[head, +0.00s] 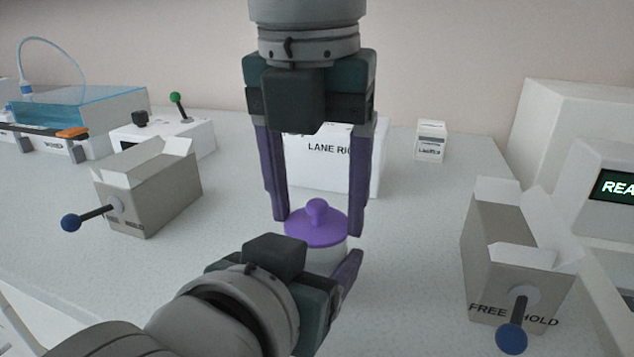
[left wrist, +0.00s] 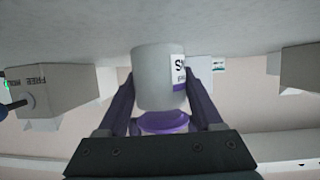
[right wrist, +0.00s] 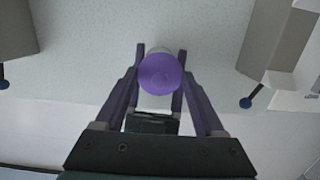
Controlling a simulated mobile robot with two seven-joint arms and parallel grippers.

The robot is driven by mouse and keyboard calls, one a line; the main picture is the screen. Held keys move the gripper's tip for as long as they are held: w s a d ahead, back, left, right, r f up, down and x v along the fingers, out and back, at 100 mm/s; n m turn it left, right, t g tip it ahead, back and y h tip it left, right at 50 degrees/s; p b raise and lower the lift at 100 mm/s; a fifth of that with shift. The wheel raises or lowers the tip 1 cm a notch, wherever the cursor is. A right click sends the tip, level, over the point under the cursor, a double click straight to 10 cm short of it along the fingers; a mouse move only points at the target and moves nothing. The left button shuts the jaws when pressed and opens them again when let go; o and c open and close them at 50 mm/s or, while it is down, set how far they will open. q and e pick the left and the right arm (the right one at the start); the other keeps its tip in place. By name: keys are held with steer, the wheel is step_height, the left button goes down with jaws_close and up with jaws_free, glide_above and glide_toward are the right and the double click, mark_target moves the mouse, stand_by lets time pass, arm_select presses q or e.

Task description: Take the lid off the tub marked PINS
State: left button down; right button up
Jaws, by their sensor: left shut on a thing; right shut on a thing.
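A white tub (head: 325,261) with a purple knobbed lid (head: 316,228) stands upright at the middle of the table. Its label, partly seen in the left wrist view (left wrist: 178,70), shows upside-down letters that may be the end of PINS. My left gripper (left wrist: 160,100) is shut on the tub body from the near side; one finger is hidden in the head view. My right gripper (head: 318,222) points down from above, its fingers shut on the lid's two sides. The right wrist view shows the lid (right wrist: 160,73) between them. The lid is at the tub's mouth; I cannot tell if any gap shows.
A grey box with a blue-knobbed lever (head: 150,195) stands left, and another marked FREE HOLD (head: 505,255) stands right. Behind the tub is a white LANE box (head: 335,165). A small carton (head: 431,141) and a device with a display (head: 610,187) are at right.

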mark_target(318, 200)
steer(key=shift+r, duration=0.3)
steer(key=shift+r, duration=0.1)
steer(key=shift+r, duration=1.9)
arm_select(q)
jaws_free()
